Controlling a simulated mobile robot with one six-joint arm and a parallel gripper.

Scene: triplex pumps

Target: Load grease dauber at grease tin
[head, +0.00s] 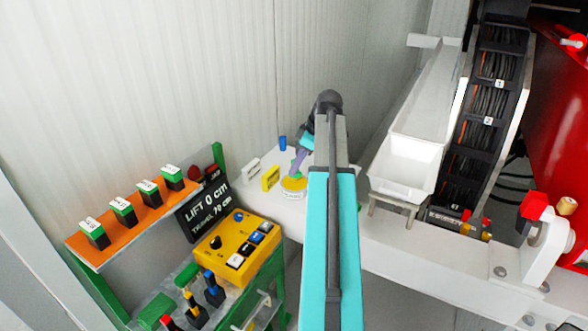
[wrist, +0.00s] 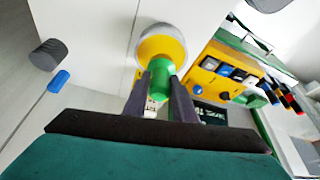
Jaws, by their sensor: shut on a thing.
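The grease tin (head: 292,187) is a round yellow tin with a pale band, standing on the white bench in the head view. My gripper (wrist: 160,82) is shut on the green handle of the grease dauber (wrist: 162,78). In the head view the green of the dauber (head: 296,168) shows right above the tin, below my gripper (head: 299,165). The dauber's lower end is hidden, so I cannot tell whether it touches the grease.
A yellow block (head: 271,177), a white block (head: 251,169) and a blue cylinder (head: 283,143) stand left of and behind the tin. A yellow control box (head: 237,247) is at front left. A white tray (head: 403,168) is at right. The wall is close behind.

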